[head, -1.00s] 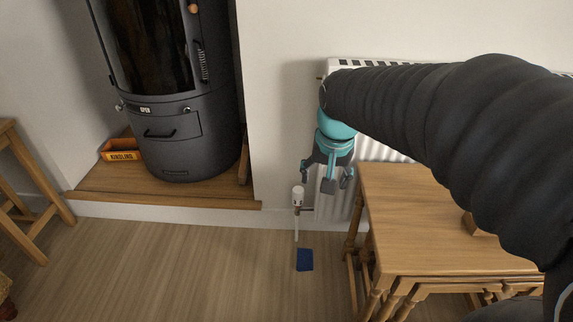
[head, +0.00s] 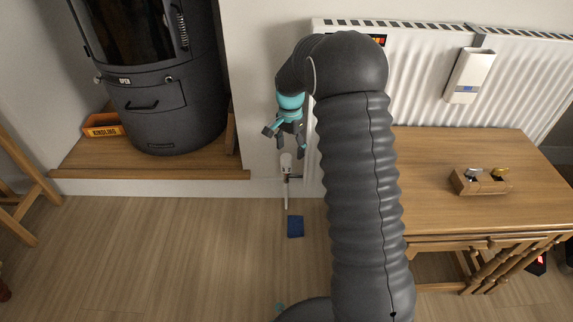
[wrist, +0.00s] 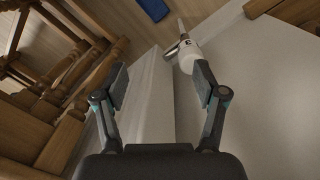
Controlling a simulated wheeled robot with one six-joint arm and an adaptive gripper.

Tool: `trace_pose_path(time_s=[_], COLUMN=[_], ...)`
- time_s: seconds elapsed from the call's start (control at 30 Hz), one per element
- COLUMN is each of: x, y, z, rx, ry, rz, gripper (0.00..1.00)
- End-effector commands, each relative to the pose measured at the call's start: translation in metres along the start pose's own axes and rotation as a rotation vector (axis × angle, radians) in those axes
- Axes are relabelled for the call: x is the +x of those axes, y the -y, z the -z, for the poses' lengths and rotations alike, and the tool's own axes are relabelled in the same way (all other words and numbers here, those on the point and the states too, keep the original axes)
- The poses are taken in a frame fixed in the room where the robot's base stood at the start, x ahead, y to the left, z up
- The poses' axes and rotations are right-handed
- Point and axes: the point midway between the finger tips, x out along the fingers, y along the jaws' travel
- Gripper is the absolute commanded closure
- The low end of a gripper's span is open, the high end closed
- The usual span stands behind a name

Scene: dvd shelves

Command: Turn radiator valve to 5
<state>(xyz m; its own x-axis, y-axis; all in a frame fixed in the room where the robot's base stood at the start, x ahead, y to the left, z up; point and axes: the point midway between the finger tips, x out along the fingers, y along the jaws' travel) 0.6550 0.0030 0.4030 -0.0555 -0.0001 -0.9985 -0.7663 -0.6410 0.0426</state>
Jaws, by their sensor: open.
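The radiator valve (head: 286,163) is a small white upright cylinder at the radiator's lower left corner, with a thin pipe running down to the floor. It also shows at the top of the wrist view (wrist: 188,55), near the tip of the right-hand finger. A small dark mark is on its side, too small to read. My gripper (head: 287,150) is open and empty, pointing down just above the valve in the head view. In the wrist view my gripper (wrist: 160,88) has its fingers spread, with the valve off to the right of centre. I cannot tell whether a finger touches it.
The white radiator (head: 410,85) stands right of the valve. A wooden side table (head: 440,165) carrying a small wooden holder (head: 482,182) stands in front of it. A black stove (head: 160,100) stands left on a wooden plinth (head: 150,172). A blue item (head: 295,226) lies on open floor.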

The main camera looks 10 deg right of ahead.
Motion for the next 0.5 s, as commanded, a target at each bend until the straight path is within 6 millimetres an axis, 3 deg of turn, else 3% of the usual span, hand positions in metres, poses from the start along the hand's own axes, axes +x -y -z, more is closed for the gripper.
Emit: trace_pose_path(time_s=[0.2, 0.5], x=[-0.005, -0.007], y=[0.031, 0.047], z=[0.026, 0.039], rx=[0.340, 0.601], ry=[-0.018, -0.020], rz=[0.031, 0.049], gripper=[0.29, 0.29])
